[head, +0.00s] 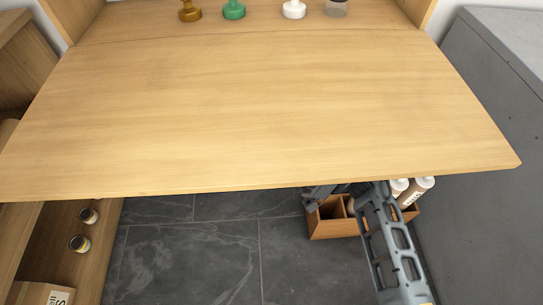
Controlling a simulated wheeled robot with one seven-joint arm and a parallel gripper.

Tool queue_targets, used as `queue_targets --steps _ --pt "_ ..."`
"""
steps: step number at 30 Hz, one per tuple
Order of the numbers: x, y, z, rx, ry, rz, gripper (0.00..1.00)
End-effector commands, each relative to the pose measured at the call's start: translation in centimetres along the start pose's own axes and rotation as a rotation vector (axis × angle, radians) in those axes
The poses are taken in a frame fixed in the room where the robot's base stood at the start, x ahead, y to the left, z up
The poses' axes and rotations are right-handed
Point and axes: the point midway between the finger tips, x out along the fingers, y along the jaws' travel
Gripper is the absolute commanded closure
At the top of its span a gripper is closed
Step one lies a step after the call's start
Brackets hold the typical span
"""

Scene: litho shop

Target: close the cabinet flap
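The wooden cabinet flap (270,115) is folded down and open, lying about level and filling the upper middle of the head view. Its hinge line runs along the back, where the cabinet interior (260,22) begins. My grey arm comes up from the lower right and reaches to below the flap's front edge, right of centre. My gripper's end is at or behind that edge, mostly hidden by the flap. I cannot see its fingers clearly, nor whether it touches the flap.
Stamp-like items, brown (189,11), green (234,9) and white (294,9), and a jar (336,8) stand inside the cabinet. A wooden caddy (333,222) with bottles (415,190) is below. A grey block (490,120) stands right; shelves with jars (80,243) left.

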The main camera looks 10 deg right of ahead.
Motion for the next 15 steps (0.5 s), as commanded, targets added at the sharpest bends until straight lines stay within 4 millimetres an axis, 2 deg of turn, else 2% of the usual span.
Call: queue_targets --steps 3,11,15 --pt "0.64 0.00 0.00 0.000 0.000 0.001 0.60" --pt "0.75 0.01 0.00 0.000 0.000 0.001 0.60" --pt "0.74 0.01 0.00 0.000 0.000 0.001 0.72"
